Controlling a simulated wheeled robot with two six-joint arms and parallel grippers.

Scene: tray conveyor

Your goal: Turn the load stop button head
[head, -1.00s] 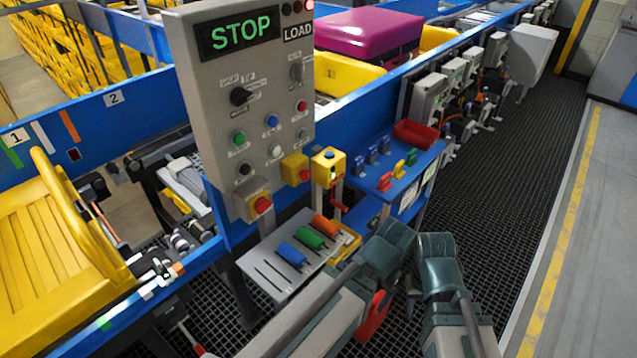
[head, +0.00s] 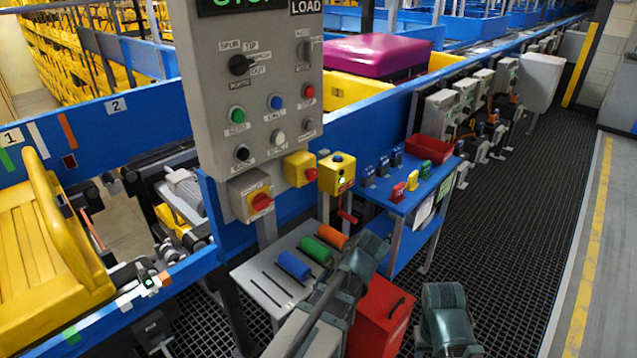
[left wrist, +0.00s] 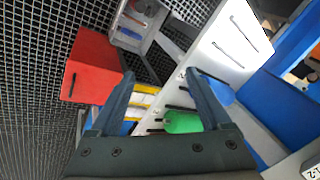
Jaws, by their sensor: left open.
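I cannot tell for sure which is the load stop button. My left gripper (left wrist: 160,75) is open and empty in the left wrist view, above the slotted grey plate. Its fingertips are hidden in the head view, where my arm sits in front, apart from both heads. My right gripper does not show; only part of my right arm does.
The slotted plate (head: 257,275) holds blue, green and orange handles. A yellow button box (head: 336,180) stands on a post nearby. A blue table (head: 400,205) holds small coloured items and a red tray (head: 430,150). A red case (head: 380,315) stands below. The right aisle is clear.

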